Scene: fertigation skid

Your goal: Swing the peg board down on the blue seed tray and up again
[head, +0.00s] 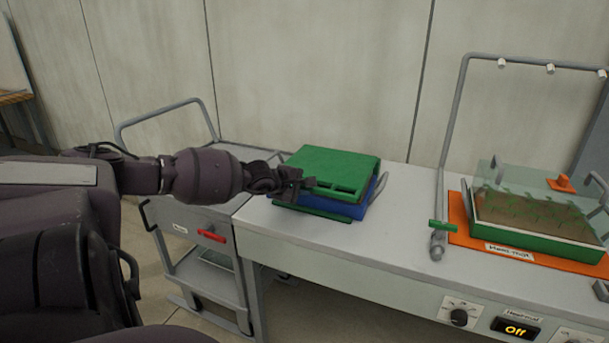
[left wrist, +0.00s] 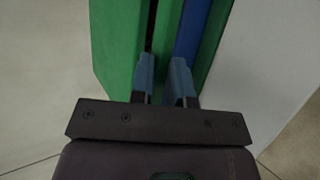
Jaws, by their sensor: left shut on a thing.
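The green peg board (head: 335,166) lies over the blue seed tray (head: 338,206), nearly flat, and hides most of it. Only the tray's front and right sides show below the board. A green base strip (head: 322,212) runs along the front under the tray. My left gripper (head: 305,184) is at the board's left front corner, shut on its green edge. In the left wrist view the two blue-grey fingertips (left wrist: 164,78) are on either side of a green strip, with the blue tray (left wrist: 189,35) just to the right. My right gripper is not in view.
A grey bench (head: 400,235) carries these things. To the right, a green planter with seedlings (head: 535,215) stands on an orange mat (head: 461,217) beside a grey pipe frame (head: 446,140). Bench between is clear.

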